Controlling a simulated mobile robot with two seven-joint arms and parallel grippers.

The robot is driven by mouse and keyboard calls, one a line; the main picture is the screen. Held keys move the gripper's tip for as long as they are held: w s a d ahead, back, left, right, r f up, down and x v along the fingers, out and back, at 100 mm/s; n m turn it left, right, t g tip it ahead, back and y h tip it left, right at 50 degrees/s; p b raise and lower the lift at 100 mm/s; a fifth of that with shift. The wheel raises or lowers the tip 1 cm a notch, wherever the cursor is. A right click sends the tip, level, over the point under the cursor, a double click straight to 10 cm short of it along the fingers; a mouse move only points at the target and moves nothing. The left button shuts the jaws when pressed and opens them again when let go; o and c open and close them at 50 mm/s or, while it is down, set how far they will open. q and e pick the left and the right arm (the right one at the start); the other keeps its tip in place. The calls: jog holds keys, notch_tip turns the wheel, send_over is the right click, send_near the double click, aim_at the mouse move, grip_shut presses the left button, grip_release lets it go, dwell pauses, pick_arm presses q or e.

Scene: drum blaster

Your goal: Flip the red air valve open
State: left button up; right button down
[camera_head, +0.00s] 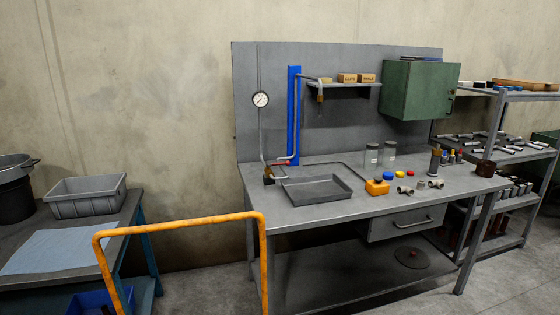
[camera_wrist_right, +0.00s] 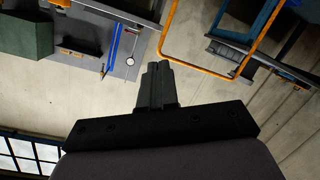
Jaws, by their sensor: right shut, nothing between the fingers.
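The red valve handle (camera_head: 284,162) is small and sits at the left rear of the workbench, beside the foot of a blue upright (camera_head: 294,115). Its pipe fitting (camera_head: 268,174) is just below and left of it, under a round gauge (camera_head: 261,99). The handle's exact angle is too small to tell. My right gripper (camera_wrist_right: 157,72) shows in the right wrist view, shut and empty, well away from the bench. That view is upside down, with the gauge (camera_wrist_right: 130,62) near the blue upright. Neither gripper shows in the head view.
An orange rail (camera_head: 180,226) stands in front, left of the workbench (camera_head: 330,213). A shallow grey tray (camera_head: 316,190), an orange container (camera_head: 377,187) and clear jars (camera_head: 372,158) are on the bench. A green cabinet (camera_head: 415,90) hangs above. A side table (camera_head: 60,283) holds a grey bin (camera_head: 87,203).

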jog(key=w+a+r+n+g+y+b, duration=0.15)
jog(key=a+r+n+g+y, duration=0.45)
jog(key=n, duration=1)
jog(key=w+a+r+n+g+y+b, duration=0.1)
jog(key=w+a+r+n+g+y, duration=0.2)
jog(key=a+r+n+y, duration=0.95)
jog(key=w+d+f+n+g+h+b, duration=0.1)
jog(key=w+d+f+n+g+h, duration=0.25)
jog(key=d+n+h, duration=0.65)
jog(key=w+d+f+n+g+h+b, duration=0.15)
jog(key=w+d+f+n+h, duration=0.25)
jog(key=d+n+h, duration=0.7)
jog(key=w+d+r+n+h, duration=0.1)
jog(key=w+d+r+h, duration=0.1)
jog(key=d+r, duration=0.3)
jog(key=w+d+r+n+t+h, duration=0.1)
jog(key=w+d+r+h, duration=0.1)
jog(key=d+r, duration=0.3)
jog(key=d+h, duration=0.1)
jog(key=d, duration=0.3)
jog(key=shift+d+n+t, duration=0.3)
jog(key=shift+d+n, duration=0.05)
jog(key=shift+f, duration=0.1)
